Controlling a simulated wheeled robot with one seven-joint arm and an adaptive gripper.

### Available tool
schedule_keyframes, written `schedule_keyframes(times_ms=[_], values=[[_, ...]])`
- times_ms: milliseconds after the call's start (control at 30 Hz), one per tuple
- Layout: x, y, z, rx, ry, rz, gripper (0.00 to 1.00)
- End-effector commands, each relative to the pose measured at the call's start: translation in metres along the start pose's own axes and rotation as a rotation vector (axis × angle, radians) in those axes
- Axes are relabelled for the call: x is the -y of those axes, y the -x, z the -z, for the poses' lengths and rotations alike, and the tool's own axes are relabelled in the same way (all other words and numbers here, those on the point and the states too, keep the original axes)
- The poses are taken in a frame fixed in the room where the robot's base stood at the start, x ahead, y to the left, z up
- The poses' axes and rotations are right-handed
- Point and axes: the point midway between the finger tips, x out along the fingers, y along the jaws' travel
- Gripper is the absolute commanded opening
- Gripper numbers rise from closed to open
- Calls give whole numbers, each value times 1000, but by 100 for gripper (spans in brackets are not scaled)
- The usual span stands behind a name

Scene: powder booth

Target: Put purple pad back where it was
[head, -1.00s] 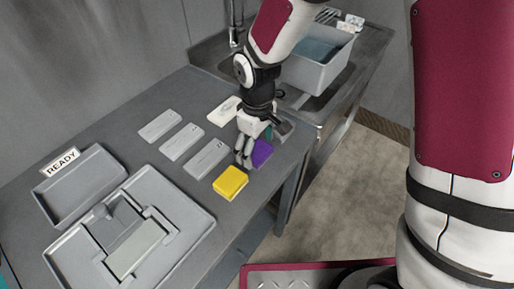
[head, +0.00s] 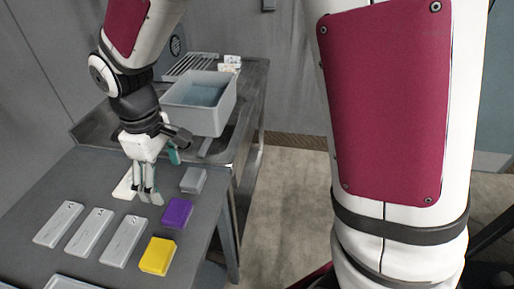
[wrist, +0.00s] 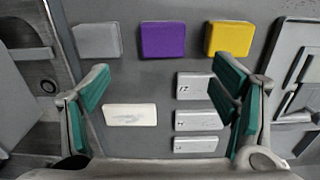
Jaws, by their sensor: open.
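The purple pad (head: 177,212) lies flat on the grey table, between a yellow pad (head: 158,256) and a grey pad (head: 194,180). It also shows whole in the wrist view (wrist: 162,40), in one row with the grey pad (wrist: 97,40) and the yellow pad (wrist: 230,37). My gripper (head: 147,199) is open and empty, with teal finger faces. It hangs above the table, left of the purple pad and apart from it. In the wrist view its fingers (wrist: 165,100) spread on either side of a white plate (wrist: 130,115), which it partly hides in the head view.
Several pale plates lie in a row left of the pads, among them a grey one (head: 90,232). A grey bin (head: 200,107) with bluish contents stands at the sink behind. The table's right edge runs close to the pads.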

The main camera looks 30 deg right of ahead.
Motion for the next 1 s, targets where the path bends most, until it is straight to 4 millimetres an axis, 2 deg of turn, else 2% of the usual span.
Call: schedule_keyframes(times_ms=[167,267,500,600,733,833,1000], values=[[-16,46,-40,-52,-142,-62,80],[-22,74,-74,-95,-256,-101,80],[-18,122,-154,-211,-531,-167,80],[-10,133,-186,-264,-640,-184,80],[1,140,-217,-329,-759,-194,80],[9,141,-233,-364,-821,-197,80],[14,141,-244,-391,-867,-197,80]])
